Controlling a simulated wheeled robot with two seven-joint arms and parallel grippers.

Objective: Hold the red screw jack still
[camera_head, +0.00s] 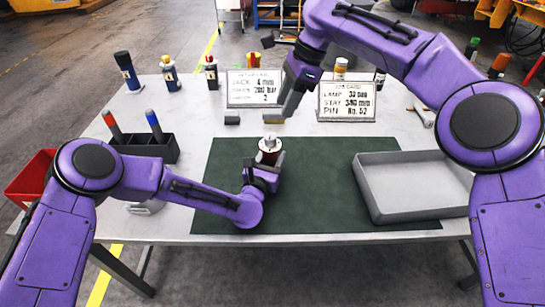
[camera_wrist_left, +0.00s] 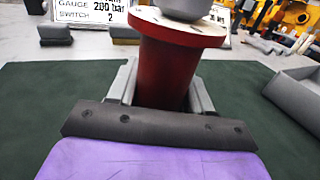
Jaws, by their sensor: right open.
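The red screw jack (camera_head: 268,158) stands upright on the dark green mat (camera_head: 330,190), with a pale round flange and a grey top. In the left wrist view its red body (camera_wrist_left: 166,75) rises between the two grey fingers. My left gripper (camera_head: 265,168) is shut on the red body, one finger on each side, low under the flange. The jack's foot is hidden behind the gripper. My right gripper (camera_head: 286,112) is open, pointing down behind the jack, beside a small tan-edged block (camera_head: 273,117). It is apart from the jack.
A grey block (camera_head: 232,118) lies left of the tan-edged one. Two lettered cards (camera_head: 254,88) (camera_head: 346,101) stand behind. A grey tray (camera_head: 412,205) is at the right, a black holder with markers (camera_head: 145,147) at the left. The mat between jack and tray is clear.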

